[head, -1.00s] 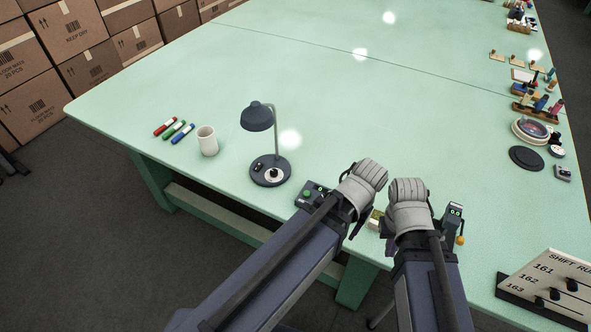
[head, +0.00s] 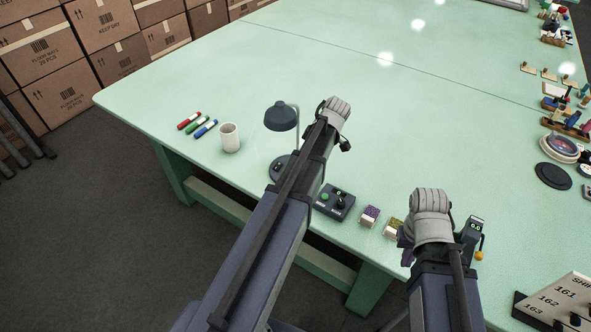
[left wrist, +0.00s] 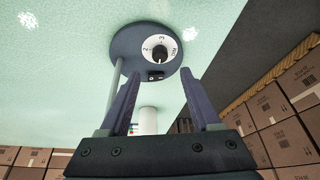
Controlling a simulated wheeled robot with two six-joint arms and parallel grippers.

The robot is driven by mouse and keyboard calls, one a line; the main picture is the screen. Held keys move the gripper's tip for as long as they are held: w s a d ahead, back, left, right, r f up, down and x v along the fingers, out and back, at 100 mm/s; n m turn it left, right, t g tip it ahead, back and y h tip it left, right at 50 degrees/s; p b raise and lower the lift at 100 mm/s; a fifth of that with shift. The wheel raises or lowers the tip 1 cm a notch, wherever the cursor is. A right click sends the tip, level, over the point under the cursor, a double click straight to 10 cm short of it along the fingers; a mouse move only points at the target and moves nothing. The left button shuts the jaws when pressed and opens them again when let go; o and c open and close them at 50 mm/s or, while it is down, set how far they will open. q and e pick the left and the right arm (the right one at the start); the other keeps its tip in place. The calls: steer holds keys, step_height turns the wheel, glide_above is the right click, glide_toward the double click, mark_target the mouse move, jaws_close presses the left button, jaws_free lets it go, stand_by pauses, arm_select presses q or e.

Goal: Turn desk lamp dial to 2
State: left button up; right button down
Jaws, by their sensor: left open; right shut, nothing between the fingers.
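The dark desk lamp (head: 280,118) stands near the table's front edge; my left arm covers part of its base in the head view. In the left wrist view the round lamp base (left wrist: 122,45) shows a white dial (left wrist: 148,60) with a black knob (left wrist: 159,54). In the head view the left fingers are hidden. My right gripper (head: 405,242) is shut and empty near the front edge, mostly hidden behind its arm.
A white mug (head: 230,138) and several markers (head: 197,124) lie left of the lamp. A control box (head: 335,201) with a green button and small blocks (head: 370,216) sit right of it. A numbered board (head: 562,300) stands at lower right. The table (head: 400,120) behind is clear.

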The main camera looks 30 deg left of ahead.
arm_select(q)
steer(key=shift+b+x, duration=3.6)
steer(key=shift+x, duration=0.3)
steer(key=shift+d, duration=0.1)
jaws_close()
